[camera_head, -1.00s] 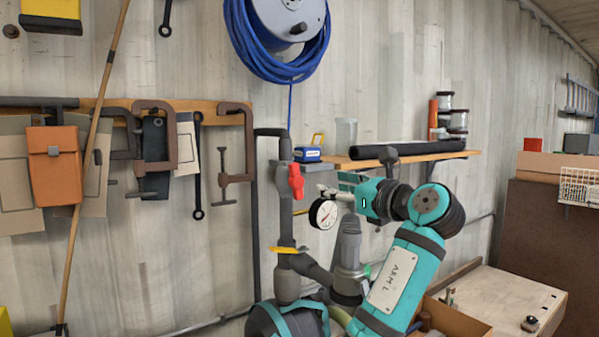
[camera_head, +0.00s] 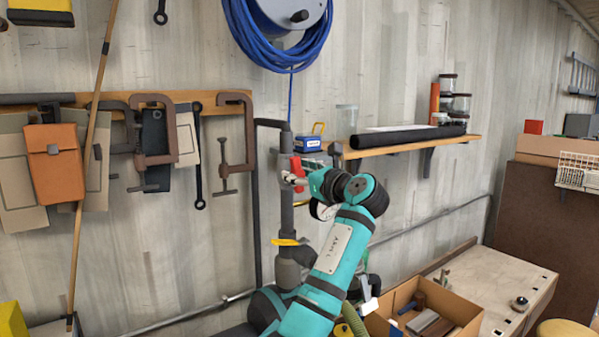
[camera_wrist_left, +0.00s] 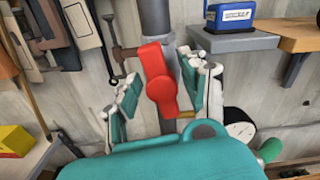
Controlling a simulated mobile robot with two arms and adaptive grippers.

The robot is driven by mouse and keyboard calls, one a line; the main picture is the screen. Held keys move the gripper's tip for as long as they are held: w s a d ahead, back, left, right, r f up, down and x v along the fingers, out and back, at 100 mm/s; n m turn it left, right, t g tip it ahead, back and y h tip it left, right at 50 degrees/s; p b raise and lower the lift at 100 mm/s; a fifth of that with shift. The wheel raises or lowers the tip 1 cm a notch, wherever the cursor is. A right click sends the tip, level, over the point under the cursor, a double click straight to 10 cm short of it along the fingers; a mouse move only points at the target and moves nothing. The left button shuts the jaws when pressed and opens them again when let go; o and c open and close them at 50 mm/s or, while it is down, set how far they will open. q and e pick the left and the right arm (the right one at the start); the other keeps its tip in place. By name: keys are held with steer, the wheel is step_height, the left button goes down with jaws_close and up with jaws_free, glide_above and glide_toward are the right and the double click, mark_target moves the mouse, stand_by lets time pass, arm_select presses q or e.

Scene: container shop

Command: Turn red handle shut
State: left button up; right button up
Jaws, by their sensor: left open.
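The red handle (camera_head: 297,168) sits on a grey vertical pipe (camera_head: 286,223) by the wall. It stands close to upright, in line with the pipe. My left gripper (camera_head: 296,181) is at the handle and hides part of it. In the left wrist view, the red handle (camera_wrist_left: 158,72) lies between the two spread fingers of my left gripper (camera_wrist_left: 163,88), with a gap on each side. The left gripper is open. My right gripper is not in view.
A round gauge (camera_wrist_left: 241,131) is just right of the fingers. Clamps (camera_head: 237,130) hang to the left. An open cardboard box (camera_head: 465,318) is low right.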

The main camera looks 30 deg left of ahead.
arm_select(q)
jaws_close()
steer(key=shift+s, duration=0.1)
steer(key=n+b, duration=0.1)
steer(key=n, duration=0.2)
steer(key=shift+s+f+n+b, duration=0.1)
steer(key=shift+n+b, duration=0.25)
steer(key=shift+n, duration=0.05)
steer(key=shift+s+a+f+n+b, duration=0.1)
steer(key=shift+n+b, duration=0.8)
steer(key=shift+n, duration=1.1)
steer(key=shift+s+d+f+n+b, duration=0.15)
steer(key=shift+n+b, duration=0.75)
steer(key=shift+n, duration=1.1)
steer(key=shift+w+a+f+n+b, duration=0.15)
steer(key=shift+n+b, duration=0.75)
steer(key=shift+n, duration=1.1)
steer(key=shift+s, duration=0.1)
